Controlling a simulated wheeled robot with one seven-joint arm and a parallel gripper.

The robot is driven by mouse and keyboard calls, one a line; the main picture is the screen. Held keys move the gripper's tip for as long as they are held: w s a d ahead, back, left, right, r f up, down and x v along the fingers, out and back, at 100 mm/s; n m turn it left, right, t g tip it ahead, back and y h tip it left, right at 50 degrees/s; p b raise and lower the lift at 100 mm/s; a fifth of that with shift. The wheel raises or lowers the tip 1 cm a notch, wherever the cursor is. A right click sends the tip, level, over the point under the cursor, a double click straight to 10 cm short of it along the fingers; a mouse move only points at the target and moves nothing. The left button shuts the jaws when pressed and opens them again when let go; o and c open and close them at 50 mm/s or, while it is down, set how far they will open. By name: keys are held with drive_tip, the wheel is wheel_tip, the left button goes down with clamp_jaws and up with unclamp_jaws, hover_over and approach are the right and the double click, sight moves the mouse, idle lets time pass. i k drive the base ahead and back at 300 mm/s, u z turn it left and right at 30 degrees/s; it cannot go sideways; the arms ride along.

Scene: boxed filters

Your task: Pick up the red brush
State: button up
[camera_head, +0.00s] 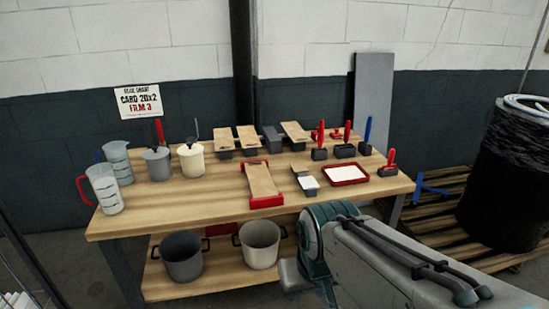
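Several red-handled tools stand at the right end of the wooden table (215,207). One red-handled brush (389,163) with a dark block-shaped head stands near the right edge. Another red-handled brush (346,140) stands behind it, and a third red-handled brush (320,143) is to the left of that. I cannot tell which one the task means. My arm reaches in from the lower right, in front of the table. Its rounded joint is just before the table's front edge. No fingertips of my gripper show.
A blue-handled brush (366,137), a red-rimmed tray (346,175) and a red-ended board (262,184) share the table. Jugs and pots stand at left. Two buckets sit on the lower shelf (212,281). A black-wrapped drum (507,175) stands on a pallet at right.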

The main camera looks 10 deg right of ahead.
sight(320, 148)
drive_tip(key=z, duration=1.85)
drive_tip(key=i, duration=2.45)
drive_tip(key=u, duration=3.5)
